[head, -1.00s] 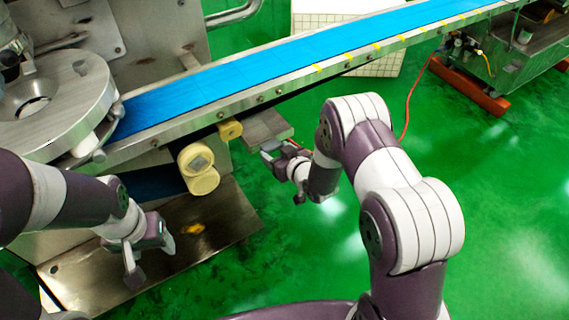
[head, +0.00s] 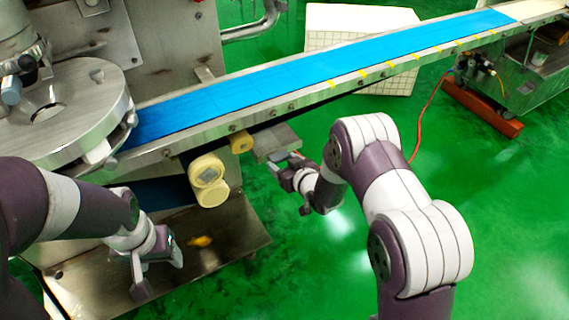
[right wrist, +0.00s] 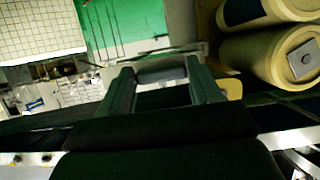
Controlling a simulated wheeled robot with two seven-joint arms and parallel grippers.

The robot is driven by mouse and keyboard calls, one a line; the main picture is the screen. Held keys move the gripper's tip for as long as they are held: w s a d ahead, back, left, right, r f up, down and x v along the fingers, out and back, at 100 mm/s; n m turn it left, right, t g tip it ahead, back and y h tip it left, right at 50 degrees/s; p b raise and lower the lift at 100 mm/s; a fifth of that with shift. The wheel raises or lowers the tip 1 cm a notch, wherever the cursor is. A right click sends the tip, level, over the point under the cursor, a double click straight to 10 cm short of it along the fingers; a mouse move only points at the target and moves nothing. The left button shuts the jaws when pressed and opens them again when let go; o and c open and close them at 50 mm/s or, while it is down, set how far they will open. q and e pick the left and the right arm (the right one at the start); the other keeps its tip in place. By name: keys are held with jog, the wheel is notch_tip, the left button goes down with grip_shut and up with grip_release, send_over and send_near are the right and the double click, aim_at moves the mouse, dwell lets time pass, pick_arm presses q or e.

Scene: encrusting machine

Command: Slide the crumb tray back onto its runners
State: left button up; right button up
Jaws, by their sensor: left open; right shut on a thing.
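The crumb tray (head: 277,142) is a flat grey metal piece that sticks out from under the blue conveyor, to the right of the cream rollers. My right gripper (head: 281,163) is shut at its near edge. In the right wrist view its two fingers (right wrist: 162,78) reach to a short grey bar between them, which seems to be part of the tray. The runners are hidden under the conveyor, so I cannot tell how the tray sits on them. My left gripper (head: 158,281) is open and empty above the machine's low metal base plate.
The blue conveyor belt (head: 320,68) slopes up to the right above the tray. Cream rollers (head: 208,180) hang close to its left. A round steel machine head (head: 60,110) stands at left. A yellow-orange lump (head: 200,241) lies on the base plate.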

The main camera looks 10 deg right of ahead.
jog(key=o, duration=1.3)
jog(key=shift+f, duration=0.1)
jog(key=shift+c, duration=0.2)
